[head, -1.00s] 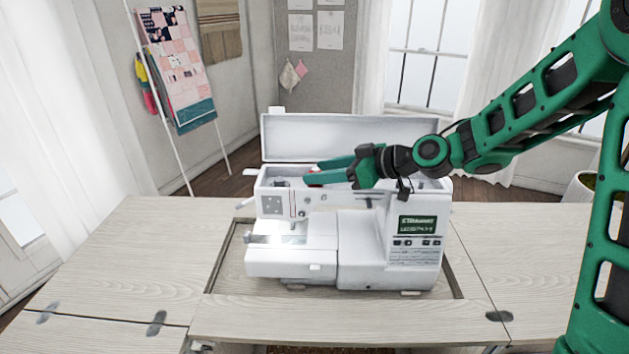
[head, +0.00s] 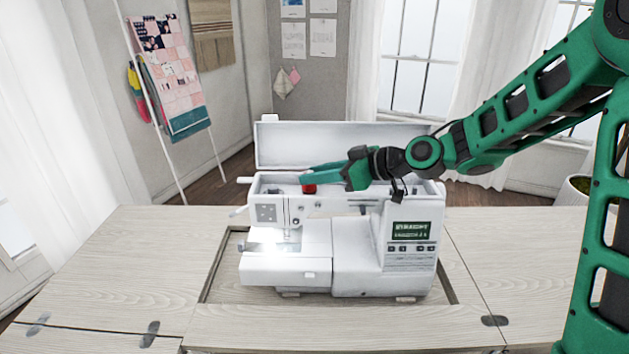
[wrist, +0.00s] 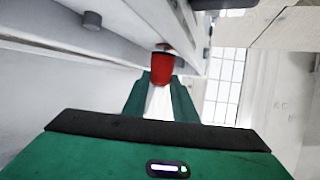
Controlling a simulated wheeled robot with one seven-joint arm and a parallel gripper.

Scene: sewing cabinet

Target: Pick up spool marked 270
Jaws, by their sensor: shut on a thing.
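A red spool (head: 309,188) shows at the top left of the white sewing machine, at the fingertips of my gripper (head: 304,179). In the wrist view the red spool (wrist: 162,69) sits between the tips of the two green fingers (wrist: 160,82), and my gripper is shut on it. The spool is within or just above the machine's open top; I cannot tell whether it still touches anything below. No number can be read on it. The sewing machine (head: 360,246) stands in the table recess with its lid (head: 340,144) raised behind.
The wooden table (head: 130,260) is clear on both sides of the machine. The raised lid stands close behind my gripper. A ladder rack with a quilt (head: 172,75) leans at the back left, and a plant pot (head: 575,190) is at the right.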

